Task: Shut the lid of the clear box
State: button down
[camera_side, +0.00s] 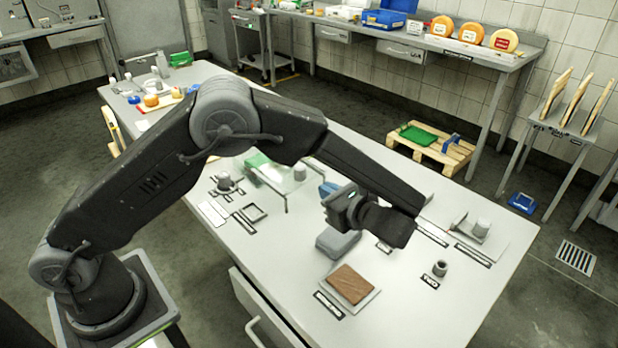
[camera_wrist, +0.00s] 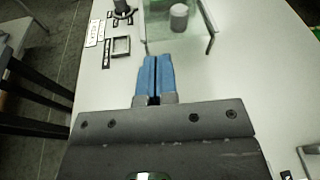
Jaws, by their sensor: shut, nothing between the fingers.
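My gripper (camera_side: 328,189) is above the middle of the table, its blue fingers pointing toward the far side. In the wrist view the fingers (camera_wrist: 157,62) lie together with nothing between them. Beyond the fingertips is a see-through structure (camera_side: 268,180) with thin grey edges, which may be the clear box; it also shows in the wrist view (camera_wrist: 196,38). A grey cylinder (camera_side: 300,173) shows at it. My arm hides part of this structure in the side view. I cannot make out a separate lid or its position.
A grey block (camera_side: 338,243) and a brown slab (camera_side: 350,284) on a white board are nearer the front. A square frame (camera_side: 253,213) lies left of my gripper. A small cup (camera_side: 440,268) and a pale cylinder (camera_side: 481,228) stand at the right.

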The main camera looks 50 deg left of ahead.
jog(key=d+f, duration=0.1)
jog(key=w+d+f+m+t+y, duration=0.1)
jog(key=f, duration=0.1)
jog(key=d+f+m+y, duration=0.1)
jog(key=shift+w+f+t, duration=0.2)
jog(key=shift+t, duration=0.2)
jog(key=w+a, duration=0.1)
jog(key=a, duration=0.8)
jog(key=w+a, duration=0.1)
jog(key=a, duration=0.3)
jog(key=shift+w+a, duration=0.3)
jog(key=shift+w, duration=0.05)
jog(key=a, duration=1.3)
jog(key=shift+d, duration=0.15)
